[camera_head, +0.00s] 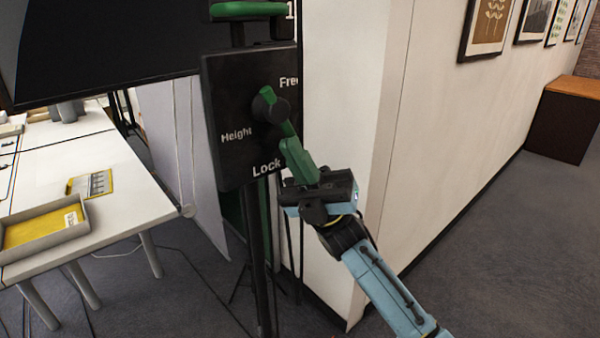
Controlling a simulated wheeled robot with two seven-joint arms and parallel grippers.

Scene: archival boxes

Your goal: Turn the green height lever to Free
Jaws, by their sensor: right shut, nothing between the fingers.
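The green height lever (299,158) is mounted on a dark round hub (270,107) on a black panel (232,158). Its long handle slants down and right from the hub, its lower end just right of the "Lock" label (267,170). The "Free" label (288,82) is at the panel's upper right and "Height" (237,134) is at the left. My right gripper (318,186) is shut and empty at the lever's lower end, overlapping it in view. I cannot tell whether they touch. My left gripper is not in view.
A green handle (248,8) is above the panel, and a dark post (258,260) below it. A dark screen (110,45) is at upper left. A white table (120,195) with a grey tray (85,228) stands left. A white wall (345,110) is close behind the panel; floor is clear at right.

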